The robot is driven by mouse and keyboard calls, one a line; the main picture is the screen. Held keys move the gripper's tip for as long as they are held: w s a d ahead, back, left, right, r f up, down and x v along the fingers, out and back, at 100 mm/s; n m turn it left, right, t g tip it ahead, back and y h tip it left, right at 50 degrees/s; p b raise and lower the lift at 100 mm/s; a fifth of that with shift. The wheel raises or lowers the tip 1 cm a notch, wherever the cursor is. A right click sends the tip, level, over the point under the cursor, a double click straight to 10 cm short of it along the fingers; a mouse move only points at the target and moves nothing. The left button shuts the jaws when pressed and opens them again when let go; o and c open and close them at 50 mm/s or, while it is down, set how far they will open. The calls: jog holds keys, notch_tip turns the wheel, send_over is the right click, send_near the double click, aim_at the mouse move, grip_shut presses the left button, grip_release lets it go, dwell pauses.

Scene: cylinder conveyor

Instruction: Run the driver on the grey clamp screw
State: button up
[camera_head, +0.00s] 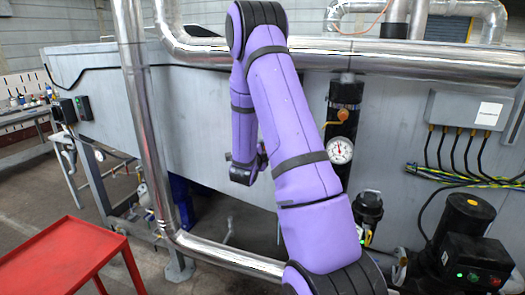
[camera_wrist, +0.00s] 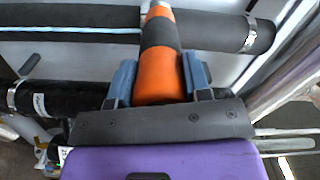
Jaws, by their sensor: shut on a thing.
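In the wrist view my gripper (camera_wrist: 160,76) is shut on an orange and dark grey driver (camera_wrist: 160,70), with a blue finger on each side. The driver points up the picture, and its far end reaches the top edge, where its tip is cut off. One metal band clamp (camera_wrist: 250,34) is around the dark hose at upper right, apart from the driver. Another band clamp (camera_wrist: 13,97) is around a dark hose at left. I cannot tell which carries the grey clamp screw. In the head view my gripper (camera_head: 246,170) is partly behind my arm, and the driver is not clear.
A large grey tank (camera_head: 110,90) stands behind my arm. Shiny pipes (camera_head: 420,62) cross its front, one upright at left. A pressure gauge (camera_head: 340,150), a junction box (camera_head: 465,108) with cables and a dark pump (camera_head: 468,215) are at right. A red cart (camera_head: 65,258) stands lower left.

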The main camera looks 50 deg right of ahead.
jog(key=shift+w+d+r, duration=0.1)
jog(key=shift+w+d, duration=0.05)
jog(key=shift+d, duration=0.25)
dwell(1.7)
jog(key=shift+a, duration=0.15)
dwell(1.0)
jog(key=shift+v, duration=1.7)
